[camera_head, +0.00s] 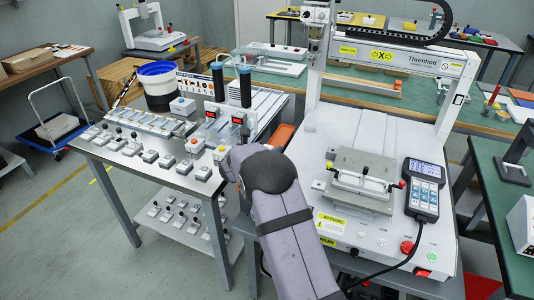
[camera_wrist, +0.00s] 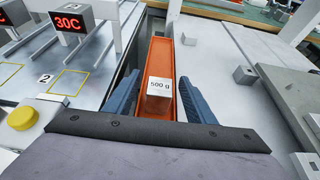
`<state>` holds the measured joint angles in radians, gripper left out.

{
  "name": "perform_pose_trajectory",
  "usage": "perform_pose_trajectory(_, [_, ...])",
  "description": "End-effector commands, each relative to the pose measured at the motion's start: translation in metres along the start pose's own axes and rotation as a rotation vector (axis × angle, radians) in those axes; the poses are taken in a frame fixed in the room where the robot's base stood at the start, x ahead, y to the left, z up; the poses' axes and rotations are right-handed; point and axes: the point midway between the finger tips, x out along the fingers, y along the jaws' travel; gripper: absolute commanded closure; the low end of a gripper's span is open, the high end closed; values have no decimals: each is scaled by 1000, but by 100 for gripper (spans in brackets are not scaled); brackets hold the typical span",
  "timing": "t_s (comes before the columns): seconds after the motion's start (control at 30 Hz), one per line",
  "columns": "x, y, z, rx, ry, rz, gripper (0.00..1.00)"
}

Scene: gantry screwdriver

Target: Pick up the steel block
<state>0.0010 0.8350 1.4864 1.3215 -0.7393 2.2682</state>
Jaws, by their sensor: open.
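The steel block (camera_wrist: 159,98) is a small grey cube with a "500 g" label on its top face. In the wrist view it sits in a long orange tray (camera_wrist: 161,53), near the tray's near end. My gripper (camera_wrist: 160,80) is open, its two blue fingers on the left and right of the tray and the block. I see no contact between the fingers and the block; their height relative to it is hard to tell. In the head view part of the orange tray (camera_head: 283,137) shows beyond my arm, which hides the block and the gripper.
The tray lies between a steel bench (camera_head: 130,158) with instruments and the white gantry machine (camera_head: 340,130). The bench has a red "30C" display (camera_wrist: 71,20) and a yellow button (camera_wrist: 21,118). A fixture (camera_head: 362,180) and a handheld keypad (camera_head: 424,188) stand to the right.

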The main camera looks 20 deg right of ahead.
Motion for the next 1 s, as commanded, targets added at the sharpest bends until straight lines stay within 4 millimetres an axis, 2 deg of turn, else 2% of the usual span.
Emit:
perform_pose_trajectory(0.13, [0, 0, 0, -1, 0, 0, 50])
perform_pose_trajectory(0.17, [0, 0, 0, -1, 0, 0, 55])
perform_pose_trajectory(0.33, [0, 0, 0, -1, 0, 0, 95])
perform_pose_trajectory(0.37, [0, 0, 0, -1, 0, 0, 100])
perform_pose_trajectory(0.77, [-2, 0, 4, 1, -4, 0, 100])
perform_pose_trajectory(1.0, [-7, 1, 18, 2, -6, 0, 100])
